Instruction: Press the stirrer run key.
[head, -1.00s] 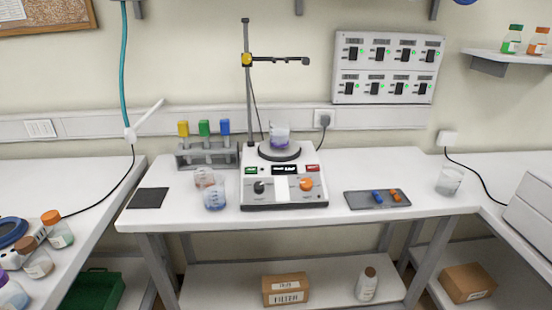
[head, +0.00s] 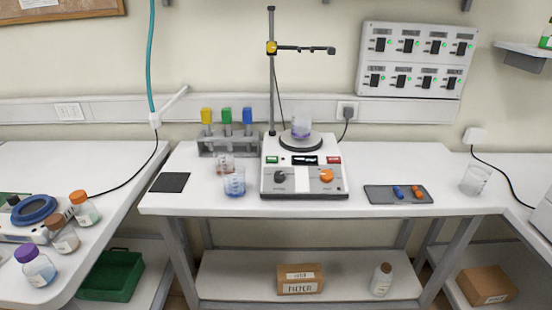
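The stirrer (head: 304,180) stands upright near the middle of the white table (head: 420,160). Its sloped front has a green key (head: 272,160) at the left, a dark display (head: 304,160) in the middle and a red key (head: 334,160) at the right. Below them are a black knob (head: 280,177) and an orange knob (head: 326,175). The key labels are too small to read. A beaker (head: 301,128) with pale purple liquid sits on the round top plate. Neither of my grippers shows in the head view.
Beakers, one with blue liquid (head: 235,182), stand left of the stirrer. Behind them is a rack (head: 228,147) with yellow, green and blue tops. A tray (head: 377,198) with small blue and orange pieces lies right. A stand pole (head: 272,80) rises behind. A dark mat (head: 170,183) lies far left.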

